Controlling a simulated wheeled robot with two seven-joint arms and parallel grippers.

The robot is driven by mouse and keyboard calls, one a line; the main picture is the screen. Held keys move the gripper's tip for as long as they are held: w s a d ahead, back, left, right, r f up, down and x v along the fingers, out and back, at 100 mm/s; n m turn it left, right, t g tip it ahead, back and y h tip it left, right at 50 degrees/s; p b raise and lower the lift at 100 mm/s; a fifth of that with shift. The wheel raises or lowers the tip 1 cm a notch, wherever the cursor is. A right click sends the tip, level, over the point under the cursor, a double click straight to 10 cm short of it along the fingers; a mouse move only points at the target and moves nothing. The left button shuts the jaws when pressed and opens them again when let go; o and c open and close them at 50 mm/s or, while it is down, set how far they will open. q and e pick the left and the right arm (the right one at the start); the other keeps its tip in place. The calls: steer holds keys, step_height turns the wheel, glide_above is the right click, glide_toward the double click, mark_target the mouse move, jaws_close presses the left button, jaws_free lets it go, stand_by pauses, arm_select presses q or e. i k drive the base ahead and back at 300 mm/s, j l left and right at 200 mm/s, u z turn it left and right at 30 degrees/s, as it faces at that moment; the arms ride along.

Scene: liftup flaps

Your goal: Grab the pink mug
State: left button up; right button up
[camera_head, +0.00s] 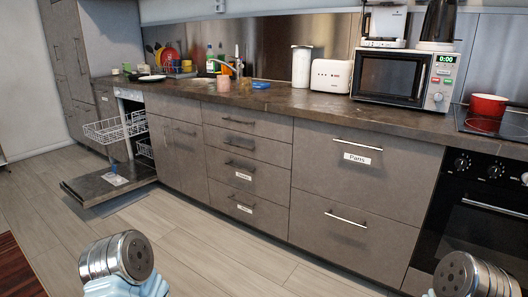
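A small pinkish-orange cup (223,84) stands on the dark countertop, left of the middle of the view, near the sink area. It is too small to tell surely whether it is the pink mug or which way a handle points. Both of my arms show only as metal and pale blue joints at the bottom left and bottom right edges. Neither gripper's fingers are in view. Both arm parts are well apart from the cup, on the near side of the floor.
The open dishwasher door (108,182) and its pulled-out rack (104,129) jut out at left. Grey drawers (248,157) front the counter. A toaster (330,75), microwave (402,78) and red pot (487,105) stand at right. The wooden floor (200,235) before the drawers is clear.

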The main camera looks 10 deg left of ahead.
mark_target(223, 84)
steer(key=i+j+u, duration=0.1)
steer(key=i+u, duration=0.9)
steer(key=i+j+z, duration=0.3)
steer(key=i, duration=0.15)
steer(key=i+j+z, duration=0.3)
steer(key=i, duration=0.1)
